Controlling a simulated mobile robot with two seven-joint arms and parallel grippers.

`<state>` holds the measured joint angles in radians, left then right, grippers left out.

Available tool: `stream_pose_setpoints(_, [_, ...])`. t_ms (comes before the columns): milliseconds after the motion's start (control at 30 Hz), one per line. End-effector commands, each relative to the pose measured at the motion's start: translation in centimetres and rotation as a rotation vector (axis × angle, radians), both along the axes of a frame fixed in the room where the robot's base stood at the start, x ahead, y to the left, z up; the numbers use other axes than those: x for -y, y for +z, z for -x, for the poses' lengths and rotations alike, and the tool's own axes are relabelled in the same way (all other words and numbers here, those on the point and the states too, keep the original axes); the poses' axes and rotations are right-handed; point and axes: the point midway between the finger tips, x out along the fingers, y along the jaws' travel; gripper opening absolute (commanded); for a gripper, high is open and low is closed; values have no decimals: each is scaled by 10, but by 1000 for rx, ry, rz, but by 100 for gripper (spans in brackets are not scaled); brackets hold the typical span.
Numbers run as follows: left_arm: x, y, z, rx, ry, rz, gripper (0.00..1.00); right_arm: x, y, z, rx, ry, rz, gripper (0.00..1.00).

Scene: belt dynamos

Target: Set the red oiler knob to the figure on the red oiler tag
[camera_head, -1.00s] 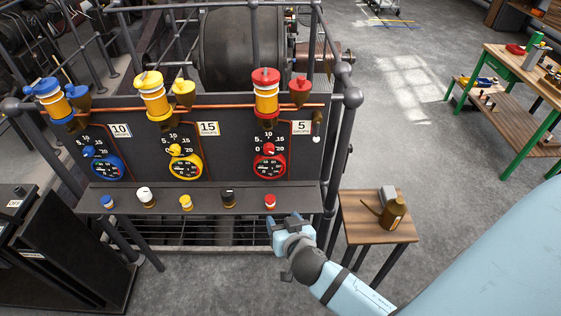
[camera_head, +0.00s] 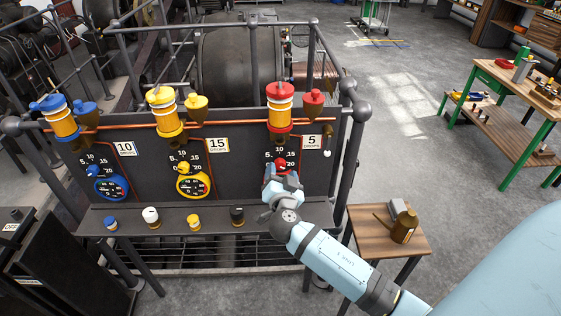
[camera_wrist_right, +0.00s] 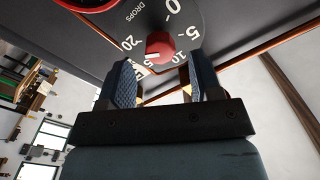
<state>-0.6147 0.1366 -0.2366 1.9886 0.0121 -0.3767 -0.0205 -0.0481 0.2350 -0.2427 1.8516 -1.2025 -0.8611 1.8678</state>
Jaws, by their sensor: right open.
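The red oiler knob (camera_head: 281,164) sits on the black panel below the red oiler (camera_head: 280,108). The red oiler tag (camera_head: 314,141) reads 5 drops. My right gripper (camera_head: 283,182) is in front of the knob, with its arm covering the red gauge below. In the right wrist view the red knob (camera_wrist_right: 158,45) lies just beyond and between the two open fingertips (camera_wrist_right: 158,72), apart from them. The dial figures appear turned over there. A pale mark on the knob seems to face the 15 side, but it is small. My left gripper is not in view.
A shelf (camera_head: 170,228) below the panel holds blue, white, yellow and black knobs. A yellow knob (camera_head: 184,167) and a blue knob (camera_head: 93,170) sit on the panel further left. A small wooden table (camera_head: 365,222) with a brown can stands at the right.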

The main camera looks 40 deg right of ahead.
Motion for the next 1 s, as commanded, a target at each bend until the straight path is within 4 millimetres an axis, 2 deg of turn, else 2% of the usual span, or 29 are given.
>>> stream_pose_setpoints(100, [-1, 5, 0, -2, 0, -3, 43, 10, 2, -17, 0, 0, 4, 59])
stream_pose_setpoints(233, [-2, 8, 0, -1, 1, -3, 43, 17, 1, -27, -1, 0, 1, 59])
stream_pose_setpoints(600, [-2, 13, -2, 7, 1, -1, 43, 20, -1, -31, -1, 1, 0, 59])
stream_pose_setpoints(667, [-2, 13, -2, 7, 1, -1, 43, 19, -1, -31, -1, 1, 0, 47])
stream_pose_setpoints(833, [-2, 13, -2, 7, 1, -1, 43, 19, -1, -31, -1, 1, 0, 9])
stream_pose_setpoints(1000, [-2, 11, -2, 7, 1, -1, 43, 19, -1, -31, -4, 0, 4, 9])
